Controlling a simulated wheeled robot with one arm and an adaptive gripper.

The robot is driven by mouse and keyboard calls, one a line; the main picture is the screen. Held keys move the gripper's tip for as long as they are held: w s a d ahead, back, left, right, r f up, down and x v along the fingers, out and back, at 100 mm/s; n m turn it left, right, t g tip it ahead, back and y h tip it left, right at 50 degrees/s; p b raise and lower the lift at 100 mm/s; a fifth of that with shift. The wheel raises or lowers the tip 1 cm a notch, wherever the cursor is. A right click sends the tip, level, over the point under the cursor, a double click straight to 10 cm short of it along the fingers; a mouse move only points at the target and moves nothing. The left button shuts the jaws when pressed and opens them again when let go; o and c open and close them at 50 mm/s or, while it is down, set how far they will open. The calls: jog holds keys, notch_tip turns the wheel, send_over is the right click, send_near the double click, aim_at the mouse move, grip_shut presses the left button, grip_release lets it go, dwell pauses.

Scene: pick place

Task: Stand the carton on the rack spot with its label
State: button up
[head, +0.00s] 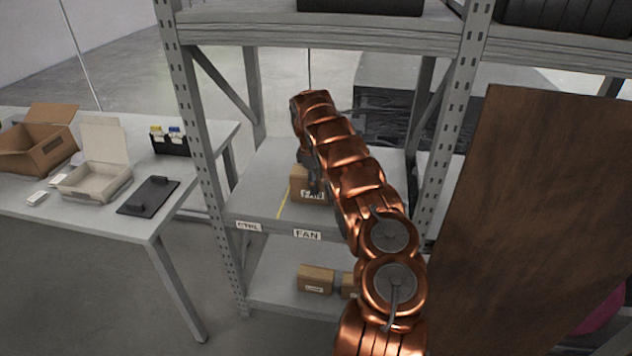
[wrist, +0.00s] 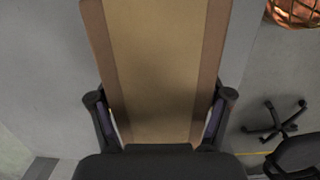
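The brown carton (head: 300,190) with a white and dark label is on the middle shelf (head: 260,190), behind the front-edge label reading FAN (head: 307,235) and right of a yellow line. My gripper (head: 312,172) is at its top, partly hidden by my arm. In the wrist view the carton (wrist: 158,70) fills the space between the two fingers of my gripper (wrist: 160,125), whose pads lie along its sides. The carton looks upright; I cannot tell whether its base touches the shelf.
Another label, apparently CTRL (head: 248,226), is to the left. Lower-shelf cartons (head: 315,279) sit below. Rack uprights (head: 200,150) flank the bay. A brown panel (head: 530,210) stands right. A table (head: 110,215) with an open box (head: 40,140) and tray stands left.

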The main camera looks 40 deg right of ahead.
jog(key=o, duration=0.3)
jog(key=shift+o, duration=0.2)
jog(key=shift+r, duration=0.15)
jog(key=shift+w+a+r+b, duration=0.1)
jog(key=shift+r, duration=1.15)
jog(key=shift+w+a+r+b, duration=0.1)
jog(key=shift+w+r+b, duration=0.05)
jog(key=shift+r, duration=1.05)
jog(key=shift+w+a+r+b, duration=0.1)
jog(key=shift+r, duration=1.15)
